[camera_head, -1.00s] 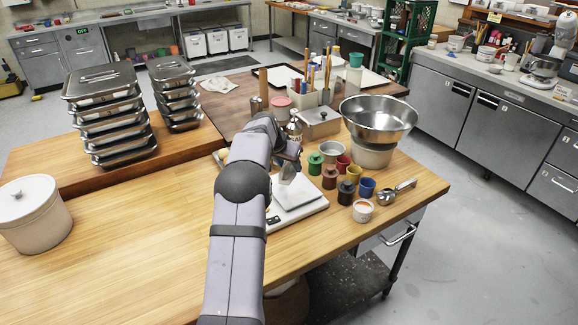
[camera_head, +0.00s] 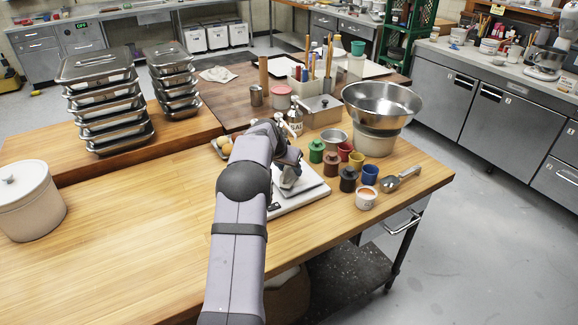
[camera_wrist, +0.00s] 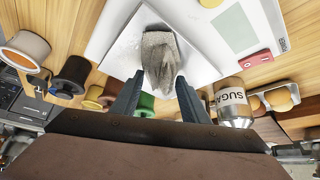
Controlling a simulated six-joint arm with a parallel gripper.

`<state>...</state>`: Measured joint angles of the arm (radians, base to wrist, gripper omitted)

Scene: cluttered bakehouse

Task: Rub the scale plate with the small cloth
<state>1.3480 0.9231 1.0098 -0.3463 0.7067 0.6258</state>
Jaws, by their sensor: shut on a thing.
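The scale (camera_head: 298,196) is white with a pale square plate and stands on the wooden bench, partly hidden behind my arm in the head view. In the wrist view the scale plate (camera_wrist: 128,45) lies under the gripper, with a grey display and a red button beside it. My gripper (camera_wrist: 157,90) is shut on the small cloth (camera_wrist: 160,60), a grey crumpled piece hanging from the fingertips. The cloth (camera_head: 290,177) is over the plate in the head view and appears to touch it.
Several coloured cups (camera_head: 348,179) and a metal scoop (camera_head: 400,179) stand right of the scale. A sugar shaker (camera_wrist: 232,103) and a tray of eggs (camera_wrist: 278,99) are close by. A steel bowl (camera_head: 382,106) stands behind.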

